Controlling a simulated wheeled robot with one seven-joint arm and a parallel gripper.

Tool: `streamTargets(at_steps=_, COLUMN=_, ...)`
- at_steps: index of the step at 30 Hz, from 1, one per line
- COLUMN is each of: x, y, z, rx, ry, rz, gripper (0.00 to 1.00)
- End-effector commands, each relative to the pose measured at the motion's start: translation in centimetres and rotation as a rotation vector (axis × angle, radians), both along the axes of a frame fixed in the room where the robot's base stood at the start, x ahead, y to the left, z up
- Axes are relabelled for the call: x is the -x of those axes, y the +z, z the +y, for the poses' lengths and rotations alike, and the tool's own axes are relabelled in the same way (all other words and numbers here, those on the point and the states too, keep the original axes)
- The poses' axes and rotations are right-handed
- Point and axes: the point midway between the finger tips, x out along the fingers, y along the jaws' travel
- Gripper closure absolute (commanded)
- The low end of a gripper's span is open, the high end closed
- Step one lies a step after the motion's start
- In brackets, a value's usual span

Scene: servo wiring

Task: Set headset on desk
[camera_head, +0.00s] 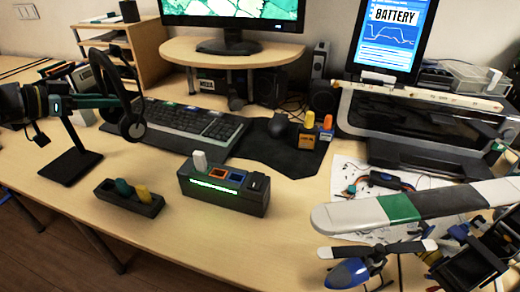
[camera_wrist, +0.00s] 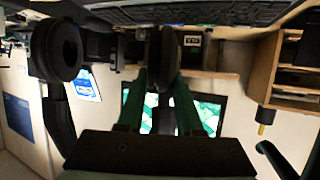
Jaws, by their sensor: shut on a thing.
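The black headset (camera_head: 133,122) is at the left of the head view, its band arching upright and an ear cup hanging by the keyboard's left end. My gripper (camera_head: 108,101), with green fingers, reaches in from the left edge and is shut on the headset. In the wrist view, my gripper (camera_wrist: 162,75) has its two green fingers at the headset, and a round ear cup (camera_wrist: 62,50) shows at the left. The desk (camera_head: 235,258) is light wood. A black stand (camera_head: 70,164) stands beneath my gripper; its top is partly hidden.
A keyboard (camera_head: 185,122) lies behind the headset. A dark tray with pegs (camera_head: 130,203) and a lit block box (camera_head: 224,186) stand in front. A model helicopter (camera_head: 350,272) is at the right. Bare desk lies between the stand and the peg tray.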

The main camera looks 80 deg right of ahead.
Motion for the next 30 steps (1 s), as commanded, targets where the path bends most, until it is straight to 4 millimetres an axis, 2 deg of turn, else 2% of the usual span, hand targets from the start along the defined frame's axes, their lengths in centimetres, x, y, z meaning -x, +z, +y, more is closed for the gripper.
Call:
streamTargets(at_steps=7, x=0.0, y=-0.5, z=0.0, rx=0.0, ry=0.0, rz=0.002, gripper=1.0)
streamTargets(at_steps=15, x=0.0, y=-5.1, z=0.0, rx=-0.001, ry=0.001, rz=0.005, gripper=1.0)
streamTargets(at_steps=23, x=0.0, y=-7.3, z=0.0, rx=0.0, ry=0.0, rz=0.003, gripper=1.0)
streamTargets(at_steps=30, x=0.0, y=-10.1, z=0.0, rx=0.0, ry=-0.001, rz=0.002, gripper=1.0)
